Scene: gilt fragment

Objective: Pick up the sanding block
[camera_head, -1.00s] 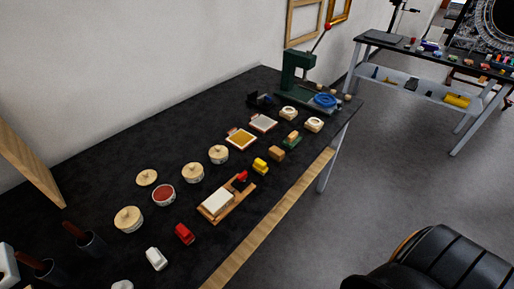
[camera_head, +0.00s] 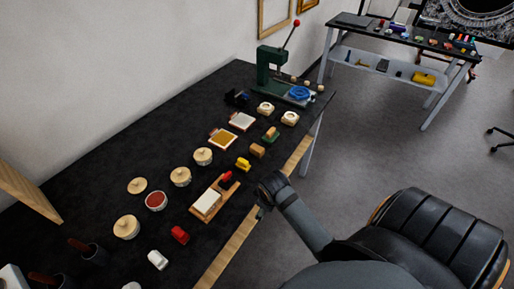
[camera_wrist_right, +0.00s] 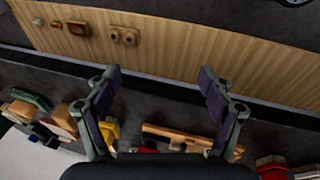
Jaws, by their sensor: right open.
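A small tan-brown block (camera_head: 256,150), which looks like the sanding block, lies on the black bench between a yellow block (camera_head: 243,164) and a green-based block with a wooden top (camera_head: 270,134). I cannot be sure of its identity. In the right wrist view a tan block (camera_wrist_right: 62,118) shows at lower left, left of the yellow block (camera_wrist_right: 108,130). My right gripper (camera_head: 266,194) is at the bench's front edge, apart from the block and nearer the wooden tray. In the wrist view its two fingers (camera_wrist_right: 160,72) are spread, with nothing between them. My left gripper is out of view.
A wooden tray (camera_head: 205,213) with a pale block lies left of my right gripper. Red (camera_head: 180,235) and white (camera_head: 158,260) blocks, round lidded pots (camera_head: 180,176) and a green press (camera_head: 270,65) stand on the bench. A black chair (camera_head: 435,240) is at lower right.

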